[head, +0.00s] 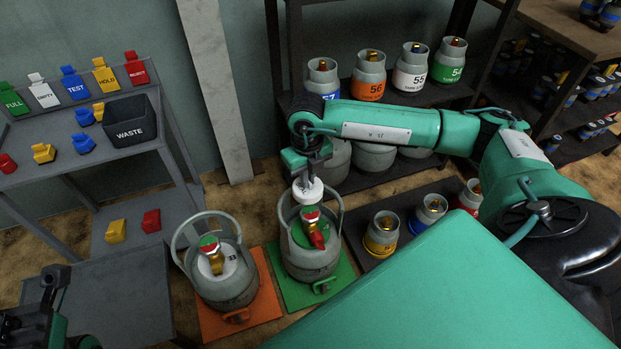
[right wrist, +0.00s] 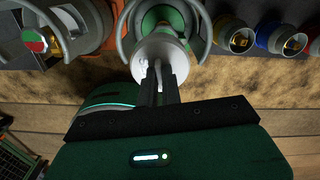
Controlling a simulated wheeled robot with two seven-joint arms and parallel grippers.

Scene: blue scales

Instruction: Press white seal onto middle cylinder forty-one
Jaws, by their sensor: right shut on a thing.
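My right gripper (head: 305,172) is shut on a white seal (head: 307,191), a round white piece that also shows in the right wrist view (right wrist: 150,62). The seal is just behind the top of a grey-green cylinder (head: 309,262) on a green mat (head: 332,288). I cannot tell whether they touch. That cylinder has a handle ring, a green collar and a red valve part; its number cannot be read. A second cylinder (head: 226,291) with a white collar stands to its left on an orange mat (head: 263,306). My left gripper (head: 42,300) is partly visible at the lower left; its jaws are unclear.
A rack behind holds small cylinders, including orange 56 (head: 369,78) and white 55 (head: 411,70). More small cylinders (head: 381,236) stand right of the green mat. The left bench carries coloured tags and a black waste bin (head: 131,119).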

